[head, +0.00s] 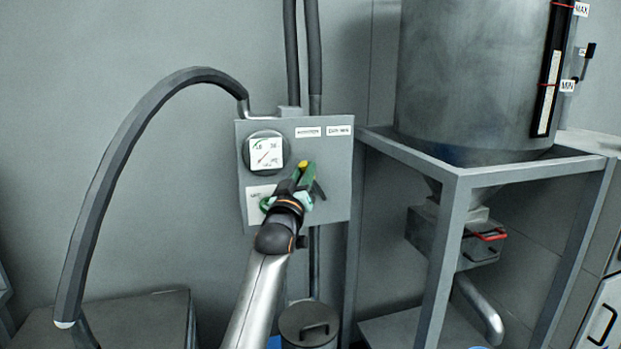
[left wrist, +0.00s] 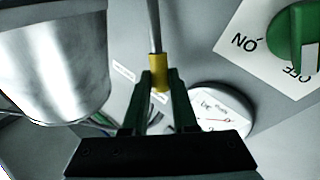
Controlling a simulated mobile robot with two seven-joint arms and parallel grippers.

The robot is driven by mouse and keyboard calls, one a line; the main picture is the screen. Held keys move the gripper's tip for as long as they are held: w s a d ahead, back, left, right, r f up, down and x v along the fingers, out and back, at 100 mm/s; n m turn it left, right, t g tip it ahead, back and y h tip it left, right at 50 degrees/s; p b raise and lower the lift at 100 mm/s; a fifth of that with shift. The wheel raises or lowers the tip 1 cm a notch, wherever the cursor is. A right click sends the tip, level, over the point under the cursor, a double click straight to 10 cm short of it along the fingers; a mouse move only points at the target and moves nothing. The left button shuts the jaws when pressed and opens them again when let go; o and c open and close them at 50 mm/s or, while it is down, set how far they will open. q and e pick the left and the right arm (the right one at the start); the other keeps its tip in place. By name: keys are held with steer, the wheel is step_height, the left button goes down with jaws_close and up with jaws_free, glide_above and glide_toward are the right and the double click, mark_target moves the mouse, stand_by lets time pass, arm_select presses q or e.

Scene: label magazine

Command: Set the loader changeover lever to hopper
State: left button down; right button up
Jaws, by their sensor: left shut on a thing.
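The changeover lever shows in the left wrist view as a grey rod with a yellow sleeve (left wrist: 159,72). In the head view its yellow part (head: 303,171) stands in front of the grey control panel (head: 333,165), below two small white labels (head: 309,132). The right label appears to read DAY BIN; the left one is too small to read surely. My left gripper (head: 302,180) is shut on the lever at the yellow sleeve, with a green finger on each side in the left wrist view (left wrist: 160,82). My wrist hides the lever's pivot in the head view. My right gripper is not in view.
A round gauge (head: 265,152) is at the panel's upper left. A green ON/OFF knob (left wrist: 295,38) sits near the gripper. A thick hose (head: 108,165) arches at the left. A metal hopper (head: 470,75) on a grey frame (head: 457,200) stands close on the right.

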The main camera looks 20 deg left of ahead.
arm_select(q)
steer(key=shift+s+a+f+n+b, duration=0.15)
steer(key=shift+a+f+n+b, duration=0.15)
steer(key=shift+n, duration=0.2)
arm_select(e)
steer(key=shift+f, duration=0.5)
arm_select(q)
steer(key=shift+f, duration=0.1)
steer(key=c, duration=0.7)
jaws_free()
steer(key=shift+s, duration=0.1)
